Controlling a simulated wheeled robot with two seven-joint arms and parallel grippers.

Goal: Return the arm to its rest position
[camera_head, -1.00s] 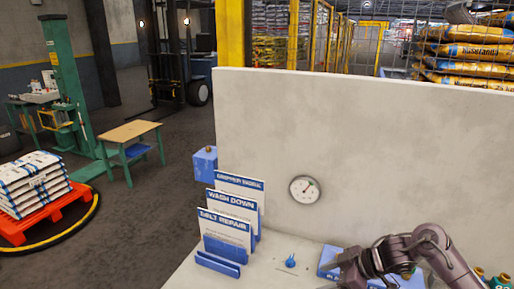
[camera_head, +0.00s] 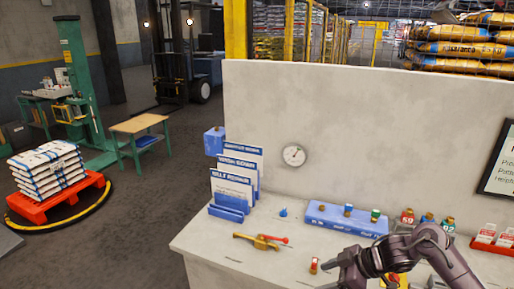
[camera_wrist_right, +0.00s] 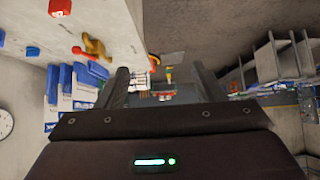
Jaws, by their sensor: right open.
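My right arm (camera_head: 405,252) comes in from the lower right of the head view, bent over the counter, its end near the bottom edge. In the right wrist view my right gripper (camera_wrist_right: 162,80) shows two dark fingers spread apart with nothing between them. Floor and distant equipment show beyond the fingers. My left gripper is not in view.
The counter (camera_head: 205,240) holds blue card holders (camera_head: 230,205), a yellow tool with a red end (camera_head: 262,241), a blue rack (camera_head: 345,218) and red trays (camera_head: 490,240). A wall panel (camera_head: 370,130) with a gauge (camera_head: 293,155) stands behind. Open floor lies left.

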